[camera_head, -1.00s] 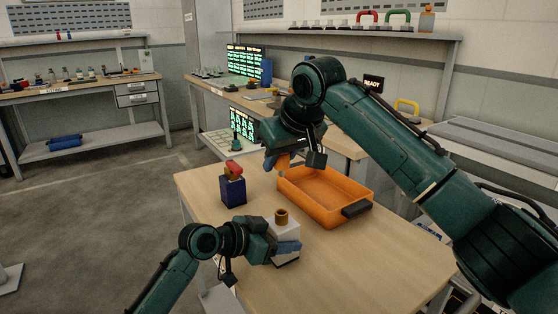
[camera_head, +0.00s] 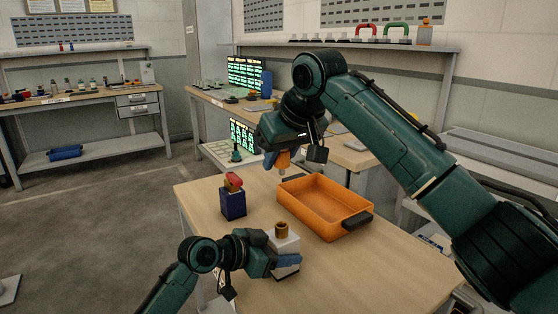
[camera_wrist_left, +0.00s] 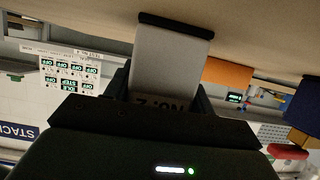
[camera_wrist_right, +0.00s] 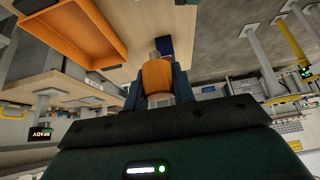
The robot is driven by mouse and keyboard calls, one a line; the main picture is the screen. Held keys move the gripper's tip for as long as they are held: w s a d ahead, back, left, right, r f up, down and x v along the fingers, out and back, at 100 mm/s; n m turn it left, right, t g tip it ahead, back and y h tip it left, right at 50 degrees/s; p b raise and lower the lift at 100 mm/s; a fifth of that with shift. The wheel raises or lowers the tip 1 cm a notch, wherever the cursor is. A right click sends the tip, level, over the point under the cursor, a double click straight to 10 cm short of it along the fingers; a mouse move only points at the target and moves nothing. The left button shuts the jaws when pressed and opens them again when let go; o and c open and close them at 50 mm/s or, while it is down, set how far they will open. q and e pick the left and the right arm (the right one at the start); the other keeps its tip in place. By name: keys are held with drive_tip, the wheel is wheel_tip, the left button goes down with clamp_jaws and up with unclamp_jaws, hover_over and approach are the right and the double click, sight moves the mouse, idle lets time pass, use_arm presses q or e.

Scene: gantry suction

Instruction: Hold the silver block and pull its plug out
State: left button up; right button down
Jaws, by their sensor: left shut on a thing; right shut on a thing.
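The silver block (camera_head: 288,243) stands upright on the near table, with a brown ring-like socket (camera_head: 282,228) on top. My left gripper (camera_head: 288,261) is shut on its lower part. In the left wrist view the block (camera_wrist_left: 172,65) shows between the fingers, with dark lettering partly hidden. My right gripper (camera_head: 276,158) is shut on an orange plug (camera_head: 283,160) with a metal tip. It holds the plug in the air above and clear of the block. The plug (camera_wrist_right: 157,78) also shows between the fingers in the right wrist view.
A dark blue block (camera_head: 233,204) with a red plug (camera_head: 233,181) stands left of the silver block. An orange tray (camera_head: 297,207) with dark handles lies behind and to the right, empty. The table's front right is clear.

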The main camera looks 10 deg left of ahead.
drive_tip(key=shift+r, duration=0.65)
drive_tip(key=shift+r, duration=0.2)
drive_tip(key=shift+r, duration=1.95)
use_arm(q)
drive_tip(key=o, duration=1.7)
